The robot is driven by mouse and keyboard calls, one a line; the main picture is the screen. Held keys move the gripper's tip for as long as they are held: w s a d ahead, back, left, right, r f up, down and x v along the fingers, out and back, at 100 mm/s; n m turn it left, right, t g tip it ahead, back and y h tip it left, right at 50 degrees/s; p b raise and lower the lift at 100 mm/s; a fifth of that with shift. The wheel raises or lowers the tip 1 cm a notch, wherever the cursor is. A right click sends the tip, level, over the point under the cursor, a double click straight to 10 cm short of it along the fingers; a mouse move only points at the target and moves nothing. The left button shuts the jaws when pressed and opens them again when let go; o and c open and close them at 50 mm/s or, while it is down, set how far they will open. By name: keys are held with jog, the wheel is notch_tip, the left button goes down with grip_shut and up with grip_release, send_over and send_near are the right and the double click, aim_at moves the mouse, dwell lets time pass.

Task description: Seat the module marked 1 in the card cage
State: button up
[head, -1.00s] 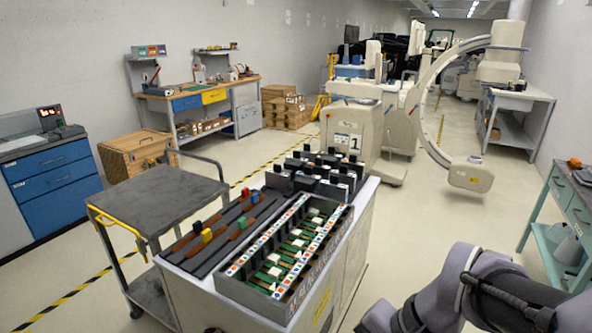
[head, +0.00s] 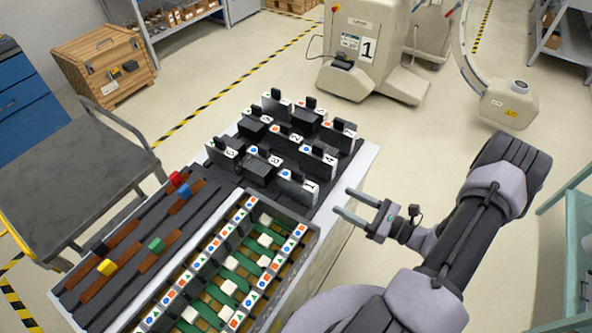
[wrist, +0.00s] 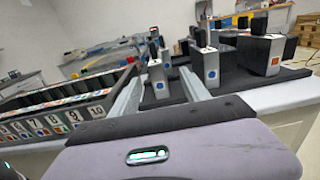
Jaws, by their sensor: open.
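The module marked 1 (head: 298,190) stands upright in the near right part of the black rack, its number facing right in the head view. My gripper (head: 345,203) is open and empty, just right of this module and apart from it. The card cage (head: 290,222) is an open grey box left of my gripper, with green boards and rows of coloured marks. Its numbered side wall (wrist: 60,120) shows in the wrist view.
Several other dark modules (head: 318,160) stand close around module 1 on the black rack. Dark strips with coloured blocks (head: 157,244) lie left of the cage. A grey cart (head: 70,180) stands beyond them.

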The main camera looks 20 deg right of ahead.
aim_at(298, 182)
jog(key=b+x, duration=0.1)
jog(key=x, duration=0.4)
jog(key=b+x, duration=0.1)
jog(key=x, duration=0.4)
jog(key=a+b+x, duration=0.1)
jog(key=x, duration=0.5)
jog(key=shift+s+f, duration=0.3)
jog(key=shift+s, duration=0.05)
jog(key=shift+d, duration=0.1)
grip_shut()
